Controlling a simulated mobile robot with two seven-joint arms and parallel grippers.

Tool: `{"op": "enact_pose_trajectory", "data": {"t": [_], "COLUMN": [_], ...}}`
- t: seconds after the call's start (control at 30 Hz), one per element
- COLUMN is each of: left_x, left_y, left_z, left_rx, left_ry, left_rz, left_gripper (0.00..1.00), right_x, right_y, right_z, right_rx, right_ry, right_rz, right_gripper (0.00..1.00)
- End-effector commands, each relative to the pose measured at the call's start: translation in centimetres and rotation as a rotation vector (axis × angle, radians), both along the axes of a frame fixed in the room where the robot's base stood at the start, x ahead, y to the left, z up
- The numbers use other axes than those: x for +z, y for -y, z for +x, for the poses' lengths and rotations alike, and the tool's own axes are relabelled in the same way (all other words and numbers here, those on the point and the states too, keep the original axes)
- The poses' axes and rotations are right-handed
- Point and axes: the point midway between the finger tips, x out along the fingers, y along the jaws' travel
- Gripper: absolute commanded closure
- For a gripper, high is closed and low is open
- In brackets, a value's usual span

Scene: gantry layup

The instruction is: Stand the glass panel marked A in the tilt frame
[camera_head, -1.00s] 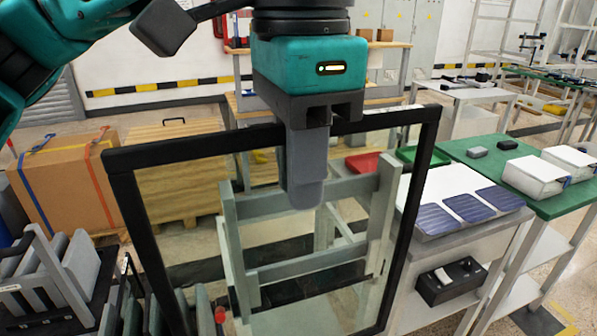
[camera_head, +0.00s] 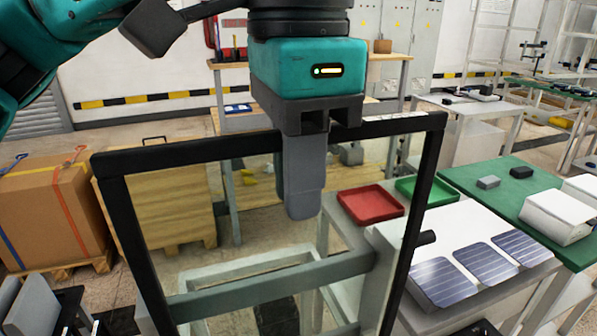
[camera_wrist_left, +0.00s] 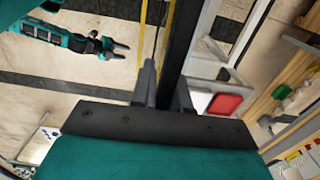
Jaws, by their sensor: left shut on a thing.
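The glass panel (camera_head: 240,215) is a clear pane in a black rim. It hangs upright in front of me, its lower edge out of view. A pale label (camera_head: 395,117) lies on its top rim, too small to read. My left gripper (camera_head: 303,200) is shut on the top rim; the wrist view shows the rim between its fingers (camera_wrist_left: 165,90). The grey-green tilt frame (camera_head: 270,285) shows through the glass, low and behind it; I cannot tell whether they touch. My right gripper (camera_wrist_left: 118,50) appears small in the wrist view, open and empty.
A white table (camera_head: 470,235) with dark solar cells stands at right, with red (camera_head: 370,204) and green trays behind. A green bench (camera_head: 530,185) lies beyond. A strapped carton (camera_head: 45,210) and wooden crate stand at left. A rack corner shows lower left.

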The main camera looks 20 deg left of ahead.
Motion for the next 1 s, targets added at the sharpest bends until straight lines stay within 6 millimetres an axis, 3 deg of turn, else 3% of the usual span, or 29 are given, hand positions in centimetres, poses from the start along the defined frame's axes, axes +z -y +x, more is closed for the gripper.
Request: {"op": "enact_pose_trajectory", "data": {"t": [0.8,1.0], "left_x": [0.1,-1.6], "left_y": [-3.5,-3.3], "left_z": [5.1,4.9], "left_rx": [0.006,0.002], "left_ry": [0.004,0.003], "left_rz": [-0.004,-0.004], "left_gripper": [1.0,1.0], "right_x": [-0.2,-0.9], "right_y": [0.0,0.0], "right_z": [-0.3,-0.3], "right_rx": [0.001,0.001], "right_ry": [-0.008,-0.007], "right_rz": [0.0,0.0], "right_gripper": [0.52,0.52]}}
